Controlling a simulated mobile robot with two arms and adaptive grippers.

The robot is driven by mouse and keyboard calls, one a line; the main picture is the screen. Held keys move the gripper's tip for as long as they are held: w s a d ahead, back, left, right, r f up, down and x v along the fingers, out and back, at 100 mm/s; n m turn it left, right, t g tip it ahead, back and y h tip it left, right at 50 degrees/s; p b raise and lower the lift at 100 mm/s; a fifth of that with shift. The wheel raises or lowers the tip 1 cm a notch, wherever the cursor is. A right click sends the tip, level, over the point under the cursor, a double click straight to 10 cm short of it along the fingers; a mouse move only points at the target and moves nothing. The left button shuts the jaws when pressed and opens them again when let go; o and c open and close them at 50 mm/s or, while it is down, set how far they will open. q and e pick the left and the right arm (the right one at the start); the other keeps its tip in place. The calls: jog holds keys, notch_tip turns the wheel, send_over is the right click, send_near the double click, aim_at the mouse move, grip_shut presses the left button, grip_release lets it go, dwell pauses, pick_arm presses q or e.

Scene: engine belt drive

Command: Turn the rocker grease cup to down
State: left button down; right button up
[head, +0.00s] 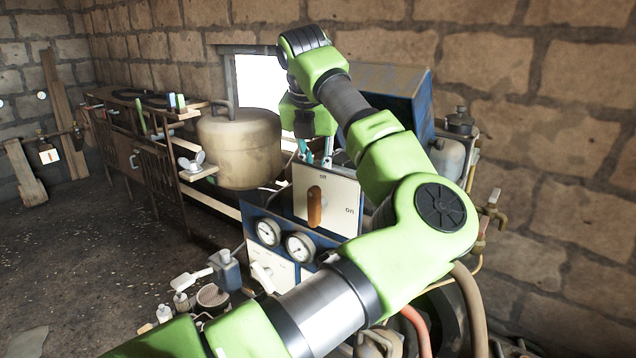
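I cannot pick out the rocker grease cup for certain; it may be hidden behind my arm. A brass fitting with a small handle (490,212) sticks out at the machine's right side, and I cannot tell whether it is the cup. My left arm comes in from the bottom left, crosses in front of the machine and bends back over it. My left gripper (317,152) is mostly hidden below the wrist, behind the switch panel; only small teal pieces, perhaps its fingertips, show. Its opening is unclear. My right gripper is out of view.
A cream panel (339,190) carries an orange lever (314,207) pointing down, with an "on" mark at its right. Two round gauges (284,240) sit below. A beige tank (240,150) stands to the left. Small bottles and a jug (226,270) stand lower left. The floor at left is open.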

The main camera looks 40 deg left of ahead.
pick_arm(q)
jog(key=m+b, duration=0.2)
jog(key=shift+a+f+m+h, duration=0.1)
jog(key=shift+f+m+h, duration=0.05)
jog(key=shift+m+h, duration=0.2)
jog(key=shift+m+t+h+b, duration=0.3)
jog(key=shift+m+h+b, duration=0.35)
jog(key=shift+m+b, duration=0.6)
jog(key=shift+r+m, duration=0.2)
jog(key=shift+m, duration=0.1)
jog(key=c, duration=1.9)
grip_release()
jog(key=shift+r, duration=0.1)
jog(key=v, duration=1.2)
